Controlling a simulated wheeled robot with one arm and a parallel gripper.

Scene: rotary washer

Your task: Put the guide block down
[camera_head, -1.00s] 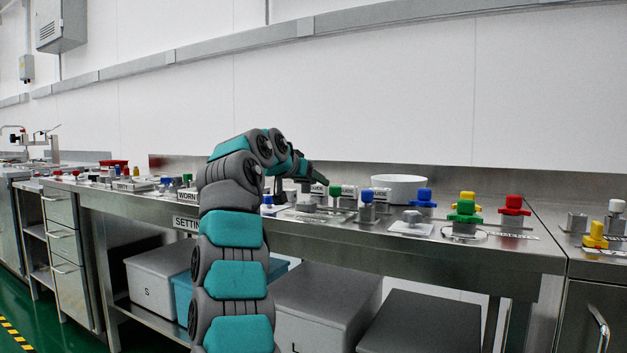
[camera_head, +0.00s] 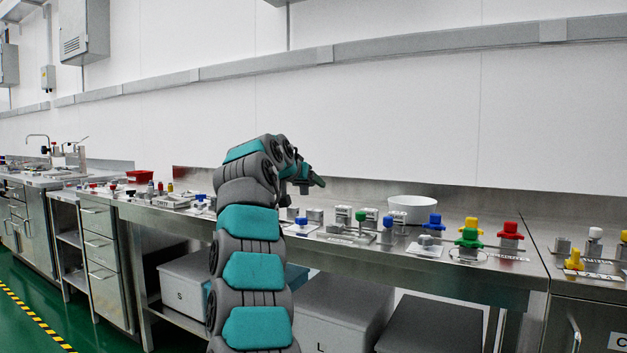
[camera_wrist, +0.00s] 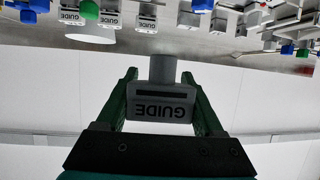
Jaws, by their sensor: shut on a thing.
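In the wrist view, the grey guide block (camera_wrist: 161,104) is between the two green fingers of my gripper (camera_wrist: 163,98). Its GUIDE label appears upside down, and a round grey stub stands out from its far side. In the head view, my gripper (camera_head: 314,181) is in the air above the steel bench, shut on the small dark-looking block. Other GUIDE-labelled blocks (camera_wrist: 72,16) rest on the bench at the top of the wrist view.
The steel bench (camera_head: 400,268) carries several small blocks with coloured knobs, including a red one (camera_head: 510,235) and a green one (camera_head: 468,242). A white bowl (camera_head: 412,209) stands at the back. Lidded grey boxes (camera_head: 345,312) sit on the lower shelf.

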